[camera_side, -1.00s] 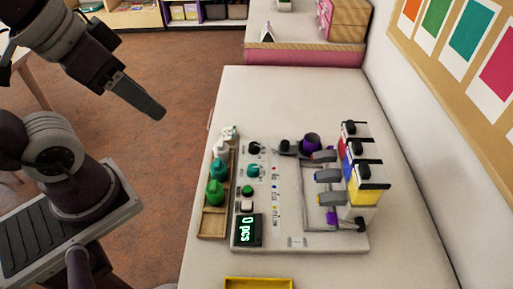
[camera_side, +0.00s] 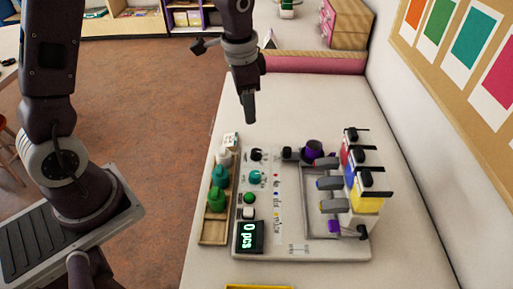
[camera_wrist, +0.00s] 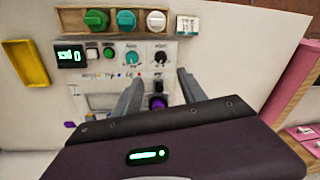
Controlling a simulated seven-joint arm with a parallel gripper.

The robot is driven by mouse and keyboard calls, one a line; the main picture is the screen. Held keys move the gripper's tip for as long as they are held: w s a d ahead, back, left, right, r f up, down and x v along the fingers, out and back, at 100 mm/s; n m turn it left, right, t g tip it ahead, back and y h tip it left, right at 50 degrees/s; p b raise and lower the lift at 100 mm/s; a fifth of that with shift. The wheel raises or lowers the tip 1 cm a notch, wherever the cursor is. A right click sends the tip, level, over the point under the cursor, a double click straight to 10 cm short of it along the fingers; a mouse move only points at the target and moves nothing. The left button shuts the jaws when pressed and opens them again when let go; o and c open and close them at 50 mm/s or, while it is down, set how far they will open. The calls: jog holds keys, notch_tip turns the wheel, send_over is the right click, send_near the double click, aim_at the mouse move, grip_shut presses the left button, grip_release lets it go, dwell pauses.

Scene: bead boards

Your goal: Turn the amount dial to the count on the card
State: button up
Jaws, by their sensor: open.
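The board (camera_side: 300,248) carries a black dial (camera_side: 256,154) and a teal dial (camera_side: 255,177); their labels are too small to read, so I cannot tell which is the amount dial. Both also show in the wrist view, teal (camera_wrist: 131,58) left of black (camera_wrist: 160,58). The display (camera_side: 249,236) reads "0 pcs". A small white card (camera_wrist: 187,24) stands beyond the tray of knobs; its marks are unreadable. My gripper (camera_side: 249,119) is open and empty, above the table past the board's far edge. In the wrist view its fingers (camera_wrist: 160,78) straddle the area before the black dial.
A wooden tray (camera_side: 213,233) with green, teal and white pieces lies left of the board. A green button (camera_side: 249,198) and white button (camera_side: 248,213) sit below the dials. Dispensers (camera_side: 365,195) rise at right. A yellow tray (camera_wrist: 25,63) lies at the near side.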

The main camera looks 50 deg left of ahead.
jog(key=m+g, duration=0.1)
jog(key=m, duration=0.1)
send_over(257, 151)
notch_tip(257, 151, down, 10)
jog(key=shift+s+r, duration=0.1)
notch_tip(257, 151, down, 7)
jog(key=shift+f, duration=0.15)
grip_shut()
